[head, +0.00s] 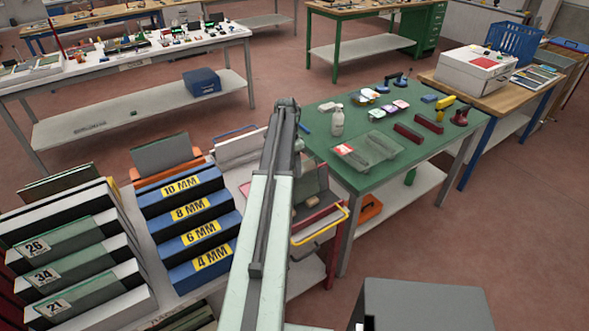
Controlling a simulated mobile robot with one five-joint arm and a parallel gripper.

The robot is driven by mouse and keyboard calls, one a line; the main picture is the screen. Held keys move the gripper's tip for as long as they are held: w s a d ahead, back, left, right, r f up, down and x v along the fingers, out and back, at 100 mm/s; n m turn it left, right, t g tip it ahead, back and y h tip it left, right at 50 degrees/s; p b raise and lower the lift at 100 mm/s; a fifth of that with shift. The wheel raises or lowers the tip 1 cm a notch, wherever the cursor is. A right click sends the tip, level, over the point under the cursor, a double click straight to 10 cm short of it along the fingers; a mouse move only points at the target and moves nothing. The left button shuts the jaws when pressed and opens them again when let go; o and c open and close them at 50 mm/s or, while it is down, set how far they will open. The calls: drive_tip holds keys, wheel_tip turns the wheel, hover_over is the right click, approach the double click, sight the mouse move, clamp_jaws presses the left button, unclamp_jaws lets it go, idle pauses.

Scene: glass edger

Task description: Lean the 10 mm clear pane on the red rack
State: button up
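A blue stepped rack (150,203) stands left of my arm, with yellow labels reading 10 MM, 8 MM, 6 MM and 4 MM from back to front. The 10 MM label (182,186) is on its top step. I cannot make out a clear pane in its slots. A red-framed stand (332,262) with a yellow handle shows just right of my arm, partly hidden by it. I cannot tell whether it is the red rack. My arm reaches away over the benches. My gripper (290,112) is at its far end, small and seen from behind; its fingers cannot be made out.
A grey pane (162,154) leans in an orange rack (197,154) behind the blue rack. Green-fronted steps (70,246) numbered 26, 34 and 21 stand at left. A green table (375,180) with a bottle (337,121), trays and tools is at right.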

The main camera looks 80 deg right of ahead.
drive_tip(key=p+v, duration=0.8)
drive_tip(key=shift+f, duration=0.1)
idle(0.8)
